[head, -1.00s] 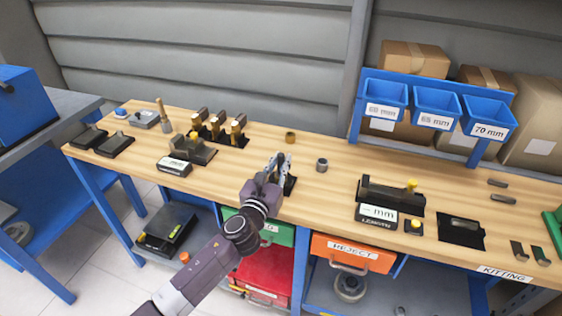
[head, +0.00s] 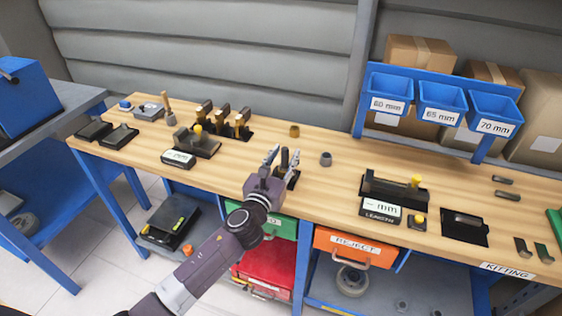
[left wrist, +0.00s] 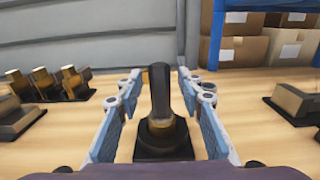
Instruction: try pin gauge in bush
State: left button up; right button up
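A dark upright pin (head: 284,158), which looks like the pin gauge, stands in a black base (left wrist: 164,141) on the bench. It also shows in the left wrist view (left wrist: 161,95). My left gripper (head: 281,157) is open, with its fingers on either side of the pin; the left wrist view shows gaps on both sides. A brass bush (head: 294,131) stands behind the gripper, and a grey bush (head: 326,159) stands to its right. In the left wrist view the pin hides most of what is behind it. My right gripper is not in view.
A black fixture with three brass-topped posts (head: 224,122) and a dark gauge with a display (head: 190,149) stand to the left. A length gauge (head: 394,190) stands to the right, below blue bins (head: 441,101). The bench (head: 335,190) has clear room around the bushes.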

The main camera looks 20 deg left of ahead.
pick_arm(q)
jog(key=s, duration=1.1)
jog(key=shift+s+a, duration=0.2)
jog(key=shift+s, duration=0.2)
jog(key=s+a+f+n+g+y, duration=0.2)
jog(key=s+a+f+n+g, duration=0.25)
jog(key=n, duration=0.65)
jog(key=s+a+f+n+g+y, duration=0.25)
jog(key=s+f+n, duration=0.4)
jog(key=n, duration=0.35)
jog(key=s+d+f+n+g+h, duration=0.2)
jog(key=s+d+f+n+g, duration=0.15)
jog(key=s+n, duration=0.45)
jog(key=s+d+f+n+g+h, duration=0.2)
jog(key=s+d+f+n+g, duration=0.15)
jog(key=s+n, duration=0.45)
jog(key=s+f+m+g, duration=0.1)
jog(key=s+f, duration=0.1)
jog(key=f, duration=1.1)
jog(key=s+f+m+g, duration=0.1)
jog(key=s+f+m, duration=0.15)
jog(key=f, duration=1.05)
jog(key=s+a+f+g, duration=0.1)
jog(key=s+a+f, duration=0.2)
jog(key=s+f, duration=1.2)
jog(key=shift+s, duration=0.85)
